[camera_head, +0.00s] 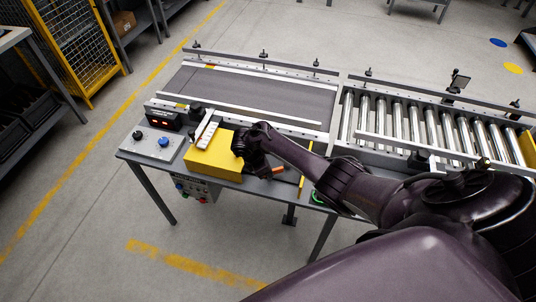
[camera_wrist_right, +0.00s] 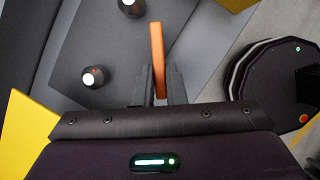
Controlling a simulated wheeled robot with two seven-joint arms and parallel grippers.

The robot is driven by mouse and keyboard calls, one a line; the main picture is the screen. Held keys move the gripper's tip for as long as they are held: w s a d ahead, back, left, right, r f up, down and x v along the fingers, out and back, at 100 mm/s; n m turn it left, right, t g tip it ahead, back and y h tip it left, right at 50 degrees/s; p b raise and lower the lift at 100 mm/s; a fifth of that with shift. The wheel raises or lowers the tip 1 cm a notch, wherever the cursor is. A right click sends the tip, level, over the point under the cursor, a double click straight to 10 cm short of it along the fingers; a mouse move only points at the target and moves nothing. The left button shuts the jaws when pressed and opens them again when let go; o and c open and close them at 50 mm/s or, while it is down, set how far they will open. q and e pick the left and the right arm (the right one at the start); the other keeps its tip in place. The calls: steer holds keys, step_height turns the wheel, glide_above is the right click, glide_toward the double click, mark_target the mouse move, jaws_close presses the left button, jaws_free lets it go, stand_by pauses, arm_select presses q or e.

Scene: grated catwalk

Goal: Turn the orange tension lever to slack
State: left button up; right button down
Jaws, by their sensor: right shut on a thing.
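The orange tension lever (camera_wrist_right: 157,45) stands up between the two dark fingers of my right gripper (camera_wrist_right: 159,85) in the right wrist view. The fingers are shut on its lower part, and its upper end shows beyond them. The rest of the lever is hidden there by the gripper. My left gripper is in neither view.
A yellow box (camera_head: 214,156) sits just left of my right gripper. Left of it are a control panel (camera_head: 152,143) and a display with red digits (camera_head: 163,119). A belt conveyor (camera_head: 250,93) lies behind, with rollers (camera_head: 400,120) to the right. Two dark knobs (camera_wrist_right: 95,76) stand near the lever.

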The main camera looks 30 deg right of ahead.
steer(key=m+g, duration=0.1)
steer(key=m, duration=0.1)
steer(key=shift+w+f+m+y, duration=0.1)
steer(key=shift+m+y, duration=0.2)
steer(key=shift+m, duration=0.1)
steer(key=shift+w+m+g+y+b, duration=0.1)
steer(key=shift+m+g+y+b, duration=0.2)
steer(key=shift+m, duration=0.75)
steer(key=shift+m+g+y+b, duration=0.2)
steer(key=shift+m+g+b, duration=0.15)
steer(key=shift+m, duration=0.7)
steer(key=shift+d, duration=0.1)
steer(key=c, duration=1.5)
jaws_free()
steer(key=v, duration=0.8)
steer(key=shift+p, duration=0.4)
steer(key=shift+f, duration=0.1)
